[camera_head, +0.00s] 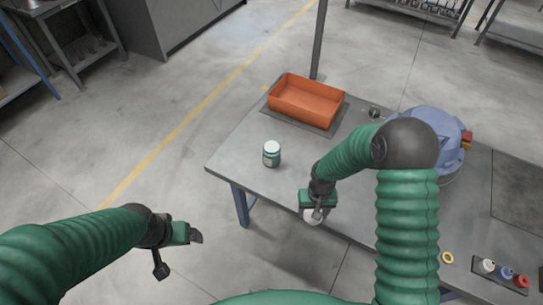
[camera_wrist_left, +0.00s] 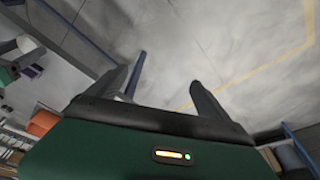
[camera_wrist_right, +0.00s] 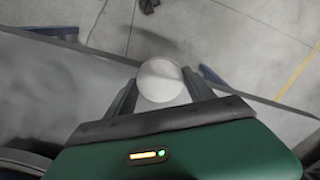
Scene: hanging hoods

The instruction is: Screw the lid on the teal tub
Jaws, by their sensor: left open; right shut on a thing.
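The teal tub (camera_head: 271,154) stands upright on the grey table near its left edge, with a pale label on its side and a light top. My right gripper (camera_head: 316,212) is at the table's front edge, to the right of the tub and nearer to me. It is shut on a round white lid (camera_wrist_right: 160,80), which also shows below the fingers in the head view (camera_head: 311,217). My left gripper (camera_head: 178,251) is open and empty, out over the floor left of the table; its spread fingers show in the left wrist view (camera_wrist_left: 168,82).
An orange bin (camera_head: 306,100) sits on a dark mat at the back of the table. A blue-lilac domed object (camera_head: 437,130) is at the right. A yellow ring (camera_head: 447,257) and a tray (camera_head: 483,273) with small bottles lie at the front right. The table around the tub is clear.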

